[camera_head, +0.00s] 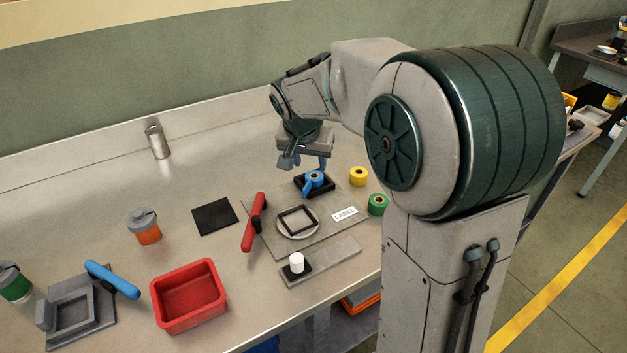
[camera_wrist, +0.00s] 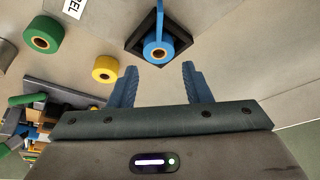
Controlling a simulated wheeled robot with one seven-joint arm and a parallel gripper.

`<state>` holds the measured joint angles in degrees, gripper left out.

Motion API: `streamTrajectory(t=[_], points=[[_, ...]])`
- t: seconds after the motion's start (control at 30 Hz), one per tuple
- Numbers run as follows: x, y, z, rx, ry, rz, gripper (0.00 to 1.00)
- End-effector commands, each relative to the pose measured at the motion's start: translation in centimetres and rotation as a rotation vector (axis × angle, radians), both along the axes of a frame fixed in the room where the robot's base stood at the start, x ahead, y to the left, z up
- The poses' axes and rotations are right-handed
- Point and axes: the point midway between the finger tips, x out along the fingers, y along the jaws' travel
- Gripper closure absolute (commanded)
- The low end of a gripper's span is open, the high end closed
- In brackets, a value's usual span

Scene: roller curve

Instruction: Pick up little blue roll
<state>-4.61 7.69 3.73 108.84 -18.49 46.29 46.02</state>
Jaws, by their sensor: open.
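The little blue roll (camera_head: 315,178) sits on a small black square holder (camera_head: 326,187) on the grey board, with a strip of blue tape running out from it. In the wrist view the blue roll (camera_wrist: 157,50) lies just beyond the fingertips, near the middle of the gap, with its black holder (camera_wrist: 133,42) around it. My gripper (camera_head: 308,163) is above and just behind the roll in the head view. In the wrist view my gripper (camera_wrist: 156,68) has its two blue fingers spread apart with nothing between them.
A yellow roll (camera_head: 358,176) and a green roll (camera_head: 378,204) lie to the right of the blue one. A white label (camera_head: 344,213), a red-handled tool (camera_head: 254,222) and a black frame on a round disc (camera_head: 297,222) are nearby. A red bin (camera_head: 188,297) stands front left.

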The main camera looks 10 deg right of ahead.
Motion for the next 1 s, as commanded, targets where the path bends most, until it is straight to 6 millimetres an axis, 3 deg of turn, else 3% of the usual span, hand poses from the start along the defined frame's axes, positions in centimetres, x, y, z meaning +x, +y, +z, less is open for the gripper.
streamTrajectory(t=[0.27, 0.53, 0.87, 0.97, 1.0], points=[[0.8, -0.5, -2.1, 0.000, 0.001, 0.000, 0.56], [2.2, -1.4, -5.5, -0.001, 0.004, 0.000, 0.56], [2.5, -1.6, -6.2, 0.000, 0.000, -0.001, 0.56], [2.5, -1.6, -6.2, 0.000, 0.000, -0.001, 0.84], [2.5, -1.6, -6.2, 0.000, 0.000, -0.001, 0.84]])
